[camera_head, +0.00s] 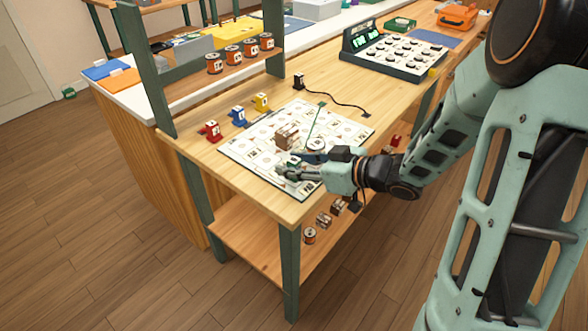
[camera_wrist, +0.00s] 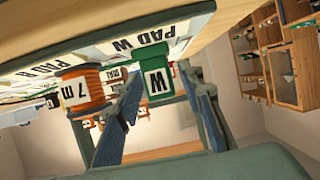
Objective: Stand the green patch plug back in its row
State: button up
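The green patch plug (camera_wrist: 155,84) with a white W label stands between the fingertips in the wrist view, by the words PAD W. My gripper (camera_wrist: 160,80) is open around it, with a gap showing at its right side. In the head view my gripper (camera_head: 287,170) is low over the front of the white printed board (camera_head: 246,148) and mostly hides the plug. Red (camera_head: 212,131), blue (camera_head: 238,117) and yellow (camera_head: 261,103) plugs stand in a row along the table's left side, beside the board.
An orange spool (camera_wrist: 83,88) marked 7 m stands close to the green plug. A brown block (camera_head: 287,137) is on the board. A thin green line crosses the board. A black device (camera_head: 298,81) with a cord stands behind. Wood is bare near the plug row.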

grip_shut()
jog(key=shift+r, duration=0.1)
